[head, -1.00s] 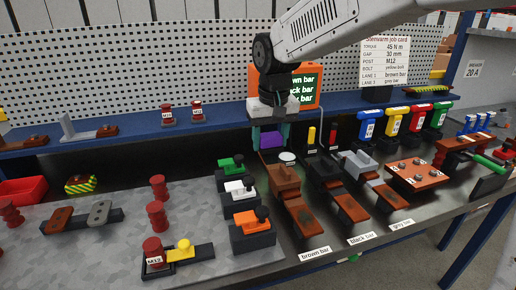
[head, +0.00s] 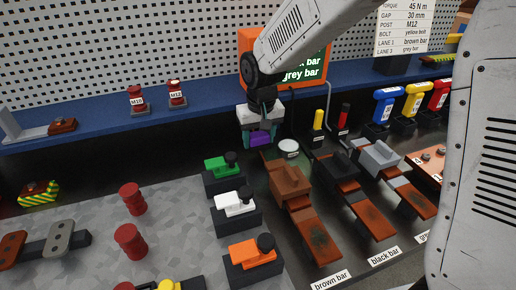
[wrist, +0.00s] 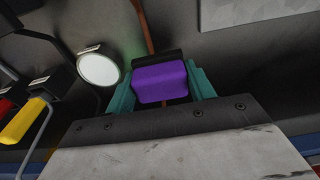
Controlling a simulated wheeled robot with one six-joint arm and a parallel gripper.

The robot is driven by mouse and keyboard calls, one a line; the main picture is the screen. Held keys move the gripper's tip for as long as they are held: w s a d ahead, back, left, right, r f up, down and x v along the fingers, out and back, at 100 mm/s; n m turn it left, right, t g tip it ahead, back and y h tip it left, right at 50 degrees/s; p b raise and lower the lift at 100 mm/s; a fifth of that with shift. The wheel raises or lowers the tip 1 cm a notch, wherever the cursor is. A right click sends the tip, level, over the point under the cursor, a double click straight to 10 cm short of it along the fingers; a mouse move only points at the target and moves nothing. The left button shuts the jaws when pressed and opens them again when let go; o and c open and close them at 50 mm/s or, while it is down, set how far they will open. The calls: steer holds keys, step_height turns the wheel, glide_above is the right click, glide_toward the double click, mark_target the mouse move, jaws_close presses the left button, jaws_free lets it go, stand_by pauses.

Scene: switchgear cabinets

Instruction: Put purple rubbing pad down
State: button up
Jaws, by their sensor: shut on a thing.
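The purple rubbing pad (wrist: 160,82) is between the teal fingers of my gripper (wrist: 163,90) in the wrist view, with a dark part along its far side. My gripper (head: 260,136) is shut on the pad. In the head view the purple pad (head: 260,139) shows between the fingers, above the dark bench behind the brown bar (head: 312,230). I cannot tell whether the pad touches the surface below.
A round white disc (head: 288,148) stands just right of my gripper. Green (head: 222,167), white (head: 234,203) and orange (head: 251,254) blocks stand in front and left. Yellow (head: 318,120) and red (head: 343,117) handled tools stand to the right. The blue shelf (head: 80,118) runs behind.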

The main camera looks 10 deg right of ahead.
mark_target(259, 149)
steer(key=shift+s+f, duration=0.1)
steer(key=shift+f, duration=1.85)
steer(key=shift+f, duration=0.15)
steer(key=o, duration=1)
steer(key=shift+o, duration=0.2)
